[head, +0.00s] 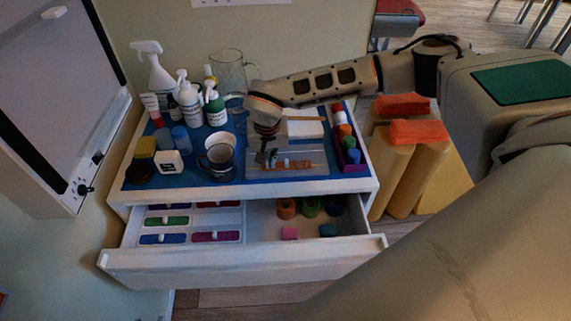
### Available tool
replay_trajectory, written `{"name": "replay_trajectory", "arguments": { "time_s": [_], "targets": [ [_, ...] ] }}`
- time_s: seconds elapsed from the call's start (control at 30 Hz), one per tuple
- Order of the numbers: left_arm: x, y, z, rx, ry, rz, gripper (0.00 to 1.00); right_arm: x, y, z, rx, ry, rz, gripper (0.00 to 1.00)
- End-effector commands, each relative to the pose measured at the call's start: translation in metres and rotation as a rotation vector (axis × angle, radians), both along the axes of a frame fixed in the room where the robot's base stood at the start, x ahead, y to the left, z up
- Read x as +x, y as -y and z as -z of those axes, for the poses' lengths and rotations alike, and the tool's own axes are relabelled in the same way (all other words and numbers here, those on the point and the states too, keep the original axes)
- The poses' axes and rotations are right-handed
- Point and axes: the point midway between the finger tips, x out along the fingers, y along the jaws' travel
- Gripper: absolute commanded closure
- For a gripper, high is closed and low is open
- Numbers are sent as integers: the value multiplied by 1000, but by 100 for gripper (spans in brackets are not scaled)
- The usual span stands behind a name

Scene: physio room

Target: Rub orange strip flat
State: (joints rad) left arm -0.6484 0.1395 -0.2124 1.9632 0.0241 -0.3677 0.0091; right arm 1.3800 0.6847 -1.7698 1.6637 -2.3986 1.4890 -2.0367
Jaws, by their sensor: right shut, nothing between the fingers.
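A short orange strip (298,164) lies on a grey board (314,172) on the blue top of the white drawer cabinet. My right gripper (268,162) comes in from the right and points down over the board, at the left end of the strip. Its fingers are shut with nothing seen between them. They hide part of the strip's left end. I cannot tell whether the fingertips touch the strip. My left gripper is not in view.
A mug (219,162) stands just left of the board. Spray and pump bottles (190,105) and a glass jug (228,72) stand behind. A purple tray (351,158) of coloured items is on the right. The open drawer (240,263) juts out in front.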

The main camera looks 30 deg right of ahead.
Motion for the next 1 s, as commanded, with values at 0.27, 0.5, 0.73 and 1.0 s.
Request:
{"name": "replay_trajectory", "arguments": {
  "time_s": [0.27,0.5,0.73,1.0],
  "targets": [
    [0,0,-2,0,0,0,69,-2,2,2,-3,-6,2,100],
    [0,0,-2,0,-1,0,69,2,-7,1,-2,-3,-1,100],
    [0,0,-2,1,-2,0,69,4,-11,0,0,-2,-2,100],
    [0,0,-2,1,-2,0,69,9,-20,-1,0,-2,-2,100]
  ]
}}
